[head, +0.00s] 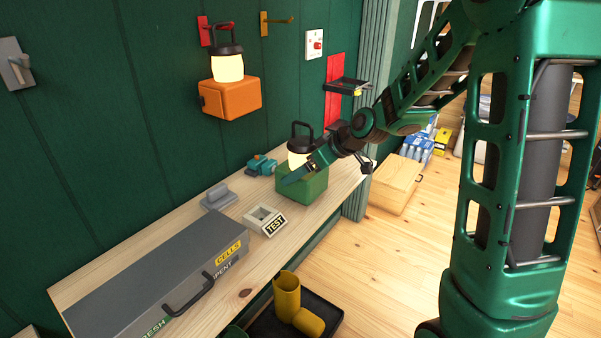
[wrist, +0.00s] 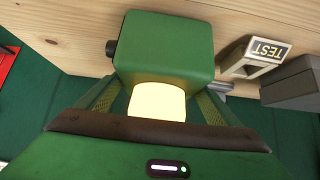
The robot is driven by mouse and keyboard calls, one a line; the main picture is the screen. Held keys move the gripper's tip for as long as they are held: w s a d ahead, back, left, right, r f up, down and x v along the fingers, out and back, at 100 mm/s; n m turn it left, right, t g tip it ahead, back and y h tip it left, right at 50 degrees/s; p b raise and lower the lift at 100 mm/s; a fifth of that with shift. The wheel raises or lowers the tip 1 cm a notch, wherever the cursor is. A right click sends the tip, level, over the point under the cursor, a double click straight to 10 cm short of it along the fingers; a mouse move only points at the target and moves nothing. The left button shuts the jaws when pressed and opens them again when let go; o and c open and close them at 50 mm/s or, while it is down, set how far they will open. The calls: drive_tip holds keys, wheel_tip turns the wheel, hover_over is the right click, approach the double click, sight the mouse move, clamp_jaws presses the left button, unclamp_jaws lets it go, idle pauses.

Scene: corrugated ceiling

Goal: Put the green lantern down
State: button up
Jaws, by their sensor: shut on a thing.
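The green lantern has a green box base (head: 303,187), a glowing cream lamp and a dark looped handle. In the head view it is at the right part of the wooden bench (head: 237,262), upright. I cannot tell whether its base touches the bench top. My gripper (head: 304,170) reaches in from the right and is shut on the lantern, around its lamp part. In the wrist view the green base (wrist: 165,48) and glowing lamp (wrist: 158,102) lie between the fingers of my gripper (wrist: 160,95). My gripper and wrist hide part of the lantern.
An orange lantern (head: 230,98) is at the wall. A teal tool (head: 262,165), a TEST block (head: 264,221) and a grey case (head: 165,285) stand on the bench. Below it, a dark tray (head: 328,318) holds yellow cylinders. A wooden box (head: 395,183) is on the floor.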

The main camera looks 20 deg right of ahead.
drive_tip(key=shift+f, duration=0.3)
drive_tip(key=shift+f, duration=0.1)
drive_tip(key=o, duration=1.7)
drive_tip(key=v, duration=1.2)
drive_tip(key=s+d+f+m+g+h, duration=0.1)
drive_tip(key=s+d+m, duration=0.3)
drive_tip(key=s, duration=0.6)
drive_tip(key=s+d+f+m+g+h, duration=0.2)
drive_tip(key=s+d+m+g, duration=0.1)
drive_tip(key=s, duration=0.8)
drive_tip(key=s+d+f+m+g+h, duration=0.2)
drive_tip(key=s+m, duration=0.4)
drive_tip(key=s, duration=0.5)
drive_tip(key=shift+s+d+f+m+g, duration=0.15)
drive_tip(key=shift+d+g, duration=0.2)
drive_tip(key=shift+d, duration=0.3)
drive_tip(key=shift+s+d+f+m+g, duration=0.15)
drive_tip(key=shift+d+g, duration=0.2)
drive_tip(key=shift+d, duration=0.35)
drive_tip(key=shift+w, duration=0.1)
